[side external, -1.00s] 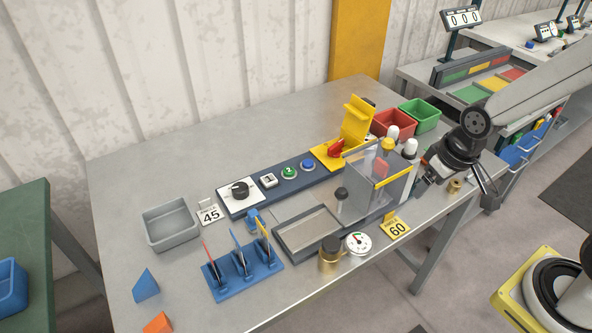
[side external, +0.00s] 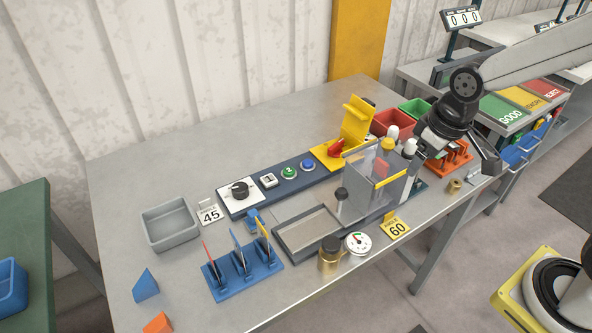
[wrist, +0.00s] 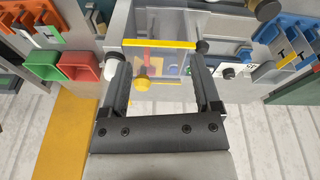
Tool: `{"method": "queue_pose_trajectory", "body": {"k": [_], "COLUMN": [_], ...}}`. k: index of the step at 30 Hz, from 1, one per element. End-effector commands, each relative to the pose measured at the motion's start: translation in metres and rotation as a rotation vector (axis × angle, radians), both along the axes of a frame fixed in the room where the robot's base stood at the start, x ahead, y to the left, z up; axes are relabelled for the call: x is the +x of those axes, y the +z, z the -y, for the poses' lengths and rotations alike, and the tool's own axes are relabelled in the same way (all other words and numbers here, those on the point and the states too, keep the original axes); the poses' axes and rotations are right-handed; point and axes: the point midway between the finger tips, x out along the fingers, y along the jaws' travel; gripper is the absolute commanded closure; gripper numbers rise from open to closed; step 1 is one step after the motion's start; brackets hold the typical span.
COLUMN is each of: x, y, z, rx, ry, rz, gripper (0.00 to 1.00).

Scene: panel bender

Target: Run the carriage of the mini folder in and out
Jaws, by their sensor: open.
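The mini folder has a clear guard box (side external: 375,185) with a yellow top edge, and a grey framed bed (side external: 308,233) extends to its left. A black knob (side external: 341,193) stands at the guard's left side; I cannot tell whether it belongs to the carriage. A yellow knob (side external: 388,145) and white-capped posts (side external: 410,147) stand at its back right. My gripper (side external: 450,168) is open and empty, above and right of the guard. In the wrist view, the clear guard (wrist: 160,58) and yellow knob (wrist: 142,83) appear between my spread fingers (wrist: 161,75); I see no contact.
An orange rack (side external: 452,158) is right of the folder, with red (side external: 392,122) and green bins (side external: 415,108) behind. A yellow lever unit (side external: 350,128) stands behind the guard. A gauge (side external: 358,243) and brass cylinder (side external: 330,258) are in front.

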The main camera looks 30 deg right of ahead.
Motion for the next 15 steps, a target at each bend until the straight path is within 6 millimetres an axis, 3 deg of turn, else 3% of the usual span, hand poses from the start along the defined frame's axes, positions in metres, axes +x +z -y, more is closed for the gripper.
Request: {"method": "queue_pose_trajectory", "body": {"k": [8,15], "x": [0.033,0.067], "y": [0.002,0.0], "z": [-0.026,-0.061], "rx": [-0.069,-0.153], "ry": [0.24,0.515], "rz": [-0.031,-0.064], "gripper": [0.19,0.19]}}
